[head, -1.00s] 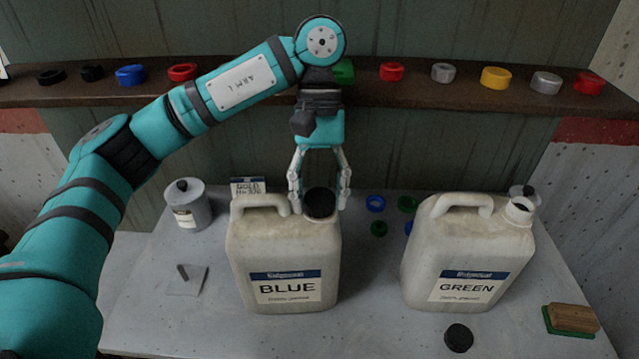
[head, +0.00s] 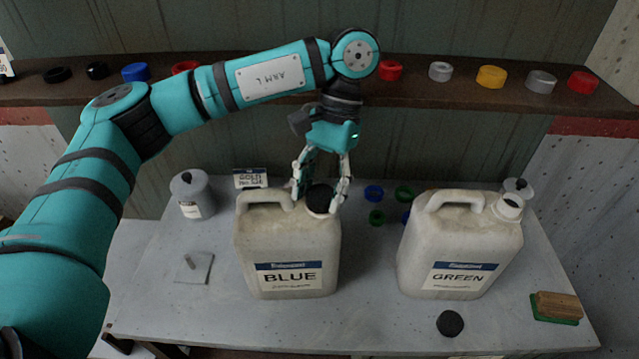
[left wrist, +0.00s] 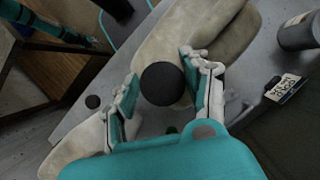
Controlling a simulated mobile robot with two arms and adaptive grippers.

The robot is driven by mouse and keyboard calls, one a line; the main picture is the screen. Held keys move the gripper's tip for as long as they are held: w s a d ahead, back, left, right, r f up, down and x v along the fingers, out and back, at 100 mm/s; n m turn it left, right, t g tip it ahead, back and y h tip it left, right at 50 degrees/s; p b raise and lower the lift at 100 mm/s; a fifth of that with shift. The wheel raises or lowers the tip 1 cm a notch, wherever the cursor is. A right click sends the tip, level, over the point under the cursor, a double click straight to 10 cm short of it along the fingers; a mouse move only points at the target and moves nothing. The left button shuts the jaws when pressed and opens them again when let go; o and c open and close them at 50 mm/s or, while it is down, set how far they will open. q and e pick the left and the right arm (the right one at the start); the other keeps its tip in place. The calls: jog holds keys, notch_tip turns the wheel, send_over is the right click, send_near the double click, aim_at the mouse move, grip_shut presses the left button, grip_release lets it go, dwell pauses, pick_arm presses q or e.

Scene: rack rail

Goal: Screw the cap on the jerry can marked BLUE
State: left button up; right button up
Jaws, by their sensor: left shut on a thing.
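The jerry can marked BLUE (head: 285,237) stands upright on the table, its label facing me. A black cap (head: 320,196) sits at its neck, which it hides; how far it is threaded I cannot tell. My left gripper (head: 319,202) reaches down from above and is shut on this cap, one finger on each side. In the left wrist view the cap (left wrist: 162,84) shows round and dark between the fingers (left wrist: 160,90), above the pale can (left wrist: 215,35). My right gripper is not in view.
The can marked GREEN (head: 450,240) stands to the right, its neck uncapped. A loose black cap (head: 450,323) lies before it. Blue and green caps (head: 374,193) lie between the cans.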

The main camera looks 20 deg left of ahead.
pick_arm(q)
jog(key=shift+m+y, duration=0.3)
jog(key=shift+m, duration=0.6)
jog(key=o, duration=1.4)
jog(key=shift+d, duration=0.1)
jog(key=shift+o, duration=0.2)
jog(key=shift+r+p, duration=3.5)
jog(key=shift+r, duration=0.55)
jog(key=shift+f, duration=0.1)
